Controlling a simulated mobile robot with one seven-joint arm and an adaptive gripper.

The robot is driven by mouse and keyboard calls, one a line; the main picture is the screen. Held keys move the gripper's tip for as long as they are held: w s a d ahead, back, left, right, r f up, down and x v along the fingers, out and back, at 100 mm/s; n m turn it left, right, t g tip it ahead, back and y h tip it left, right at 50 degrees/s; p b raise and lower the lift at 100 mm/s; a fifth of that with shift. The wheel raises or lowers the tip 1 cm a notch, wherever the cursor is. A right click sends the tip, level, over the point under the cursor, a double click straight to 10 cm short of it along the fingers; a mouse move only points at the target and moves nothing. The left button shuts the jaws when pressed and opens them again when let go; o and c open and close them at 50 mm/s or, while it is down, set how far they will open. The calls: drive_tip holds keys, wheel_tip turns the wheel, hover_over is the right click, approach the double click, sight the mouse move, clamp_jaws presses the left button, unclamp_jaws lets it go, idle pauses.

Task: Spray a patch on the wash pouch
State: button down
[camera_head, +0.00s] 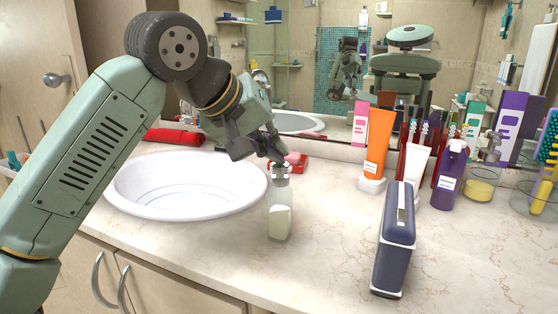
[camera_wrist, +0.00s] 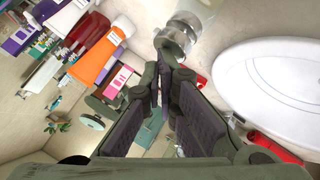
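A clear spray bottle (camera_head: 280,212) with a silver top and pale contents stands upright on the counter, right of the basin. My gripper (camera_head: 274,154) is directly above it, its fingertips at the silver top; I cannot tell for sure whether they touch. In the wrist view my fingertips (camera_wrist: 171,66) are close together, with nothing visible between them, and overlap the bottle's silver top (camera_wrist: 181,33). The wash pouch (camera_head: 394,246) is a dark blue case with light edging, standing on its narrow side at the front right, apart from the bottle. It is not identifiable in the wrist view.
The white basin (camera_head: 185,186) is left of the bottle. Counter between bottle and pouch is clear. A mirror backs the counter.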

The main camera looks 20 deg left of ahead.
drive_tip(key=shift+f, duration=0.15)
wheel_tip(320, 180, up, 6)
drive_tip(key=p, duration=0.5)
drive_tip(key=shift+w+r, duration=0.15)
drive_tip(key=shift+r, duration=0.05)
